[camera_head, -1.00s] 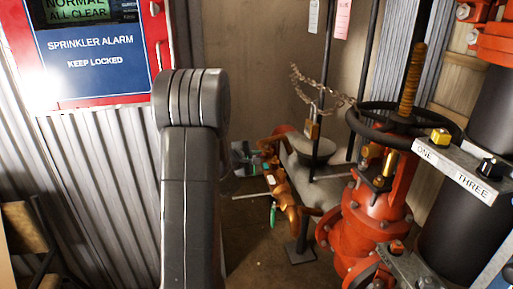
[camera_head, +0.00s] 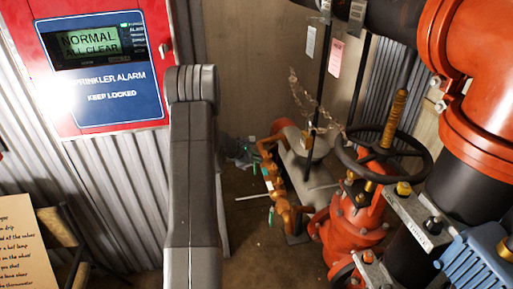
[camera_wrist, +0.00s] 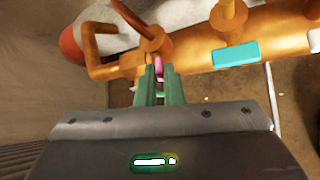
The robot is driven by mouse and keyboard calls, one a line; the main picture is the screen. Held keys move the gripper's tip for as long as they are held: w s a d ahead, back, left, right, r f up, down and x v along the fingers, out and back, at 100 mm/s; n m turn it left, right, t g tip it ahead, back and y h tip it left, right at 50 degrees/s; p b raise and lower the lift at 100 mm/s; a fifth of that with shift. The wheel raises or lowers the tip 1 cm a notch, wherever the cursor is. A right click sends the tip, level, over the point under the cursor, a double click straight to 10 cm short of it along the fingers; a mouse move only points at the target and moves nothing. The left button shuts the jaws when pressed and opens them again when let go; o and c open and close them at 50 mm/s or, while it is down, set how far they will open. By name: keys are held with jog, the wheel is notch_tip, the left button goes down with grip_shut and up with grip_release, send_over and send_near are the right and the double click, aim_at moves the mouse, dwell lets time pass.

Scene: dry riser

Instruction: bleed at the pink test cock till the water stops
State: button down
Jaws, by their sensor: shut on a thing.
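The pink test cock (camera_wrist: 158,66) shows in the wrist view as a small pink handle on the brass pipework. My gripper (camera_wrist: 158,74) has green fingers closed on both sides of that handle. The fingers hide most of it, so its exact angle cannot be told. In the head view my gripper (camera_head: 240,152) is small and partly behind my arm, beside the brass assembly (camera_head: 272,178). The pink handle cannot be made out there. No water stream can be made out in either view.
A cyan handle (camera_wrist: 235,55) sits on the brass pipe right of my gripper. A red valve with a black handwheel (camera_head: 420,160) and large red pipework (camera_head: 490,90) stand at right. The alarm panel (camera_head: 100,75) reads NORMAL ALL CLEAR. A chain (camera_head: 305,98) hangs above the brass assembly.

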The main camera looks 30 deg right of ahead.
jog(key=shift+w+r+n+g+p, duration=0.15)
jog(key=shift+n+g+p, duration=0.4)
jog(key=shift+p, duration=1.6)
jog(key=shift+g+y+p, duration=0.3)
jog(key=shift+g+p, duration=0.05)
jog(key=c, duration=1.8)
grip_release()
jog(key=shift+c, duration=0.2)
jog(key=v, duration=0.7)
jog(key=shift+a, duration=0.2)
jog(key=shift+d, duration=0.1)
